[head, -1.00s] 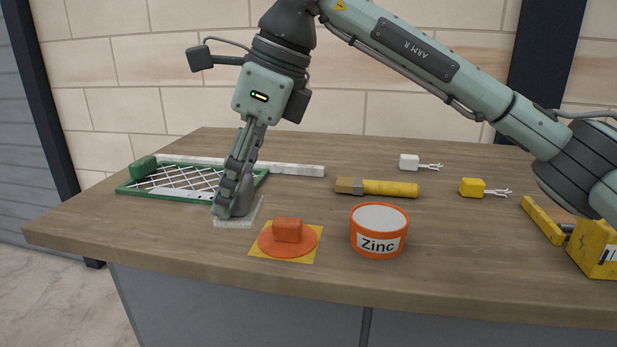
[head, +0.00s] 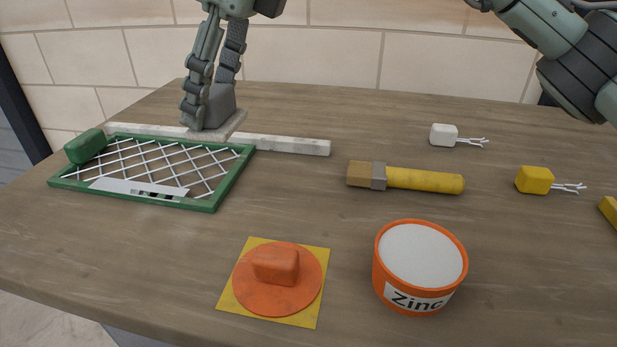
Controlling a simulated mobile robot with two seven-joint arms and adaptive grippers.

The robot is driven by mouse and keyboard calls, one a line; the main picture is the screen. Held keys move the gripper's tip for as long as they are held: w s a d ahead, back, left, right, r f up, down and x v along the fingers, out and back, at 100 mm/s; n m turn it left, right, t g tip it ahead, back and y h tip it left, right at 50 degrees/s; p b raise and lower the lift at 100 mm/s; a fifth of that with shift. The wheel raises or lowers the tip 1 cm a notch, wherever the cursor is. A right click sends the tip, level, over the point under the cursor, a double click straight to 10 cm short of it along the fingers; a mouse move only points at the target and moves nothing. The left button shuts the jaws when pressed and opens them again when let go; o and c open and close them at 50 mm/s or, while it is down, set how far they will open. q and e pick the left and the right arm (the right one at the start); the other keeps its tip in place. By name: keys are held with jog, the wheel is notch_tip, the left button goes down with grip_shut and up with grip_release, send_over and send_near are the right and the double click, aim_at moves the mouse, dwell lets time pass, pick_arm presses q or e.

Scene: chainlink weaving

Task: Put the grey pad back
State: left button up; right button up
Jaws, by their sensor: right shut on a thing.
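The grey pad (head: 233,124) is a light plate with a darker grey block as its handle. My right gripper (head: 207,104) is shut on that block. The pad appears tilted a little. In the picture it overlaps the white bar behind the green mesh frame (head: 228,180); I cannot tell whether it touches the bar. An orange round pad (head: 277,279) with a block handle lies on a yellow square (head: 232,298) at the front. My left gripper is not in view.
The white bar (head: 290,144) lies along the back of the frame, and a green block (head: 85,146) sits at its left corner. A brush (head: 425,180), a Zinc tub (head: 421,256), and white (head: 444,134) and yellow (head: 534,180) pronged pieces stand right. The front-left table is clear.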

jog(key=w+d+f, duration=0.1)
jog(key=d+f, duration=0.1)
jog(key=d, duration=0.1)
jog(key=w+d+f, duration=0.1)
jog(key=d+f, duration=0.1)
jog(key=d, duration=0.2)
jog(key=w+d+f+p, duration=0.1)
jog(key=d+f, duration=0.1)
jog(key=d, duration=0.1)
jog(key=shift+w+d+f, duration=0.15)
jog(key=shift+f, duration=0.05)
jog(key=shift+w+d+f, duration=0.1)
jog(key=shift+d+f, duration=0.25)
jog(key=shift+d, duration=0.15)
notch_tip(320, 180, down, 4)
jog(key=shift+r, duration=0.2)
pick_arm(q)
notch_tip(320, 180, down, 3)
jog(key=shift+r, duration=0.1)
pick_arm(e)
jog(key=shift+f, duration=0.1)
jog(key=shift+f, duration=0.1)
jog(key=o, duration=1)
jog(key=shift+c, duration=0.2)
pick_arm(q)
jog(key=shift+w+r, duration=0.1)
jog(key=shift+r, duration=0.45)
pick_arm(e)
jog(key=shift+o, duration=0.7)
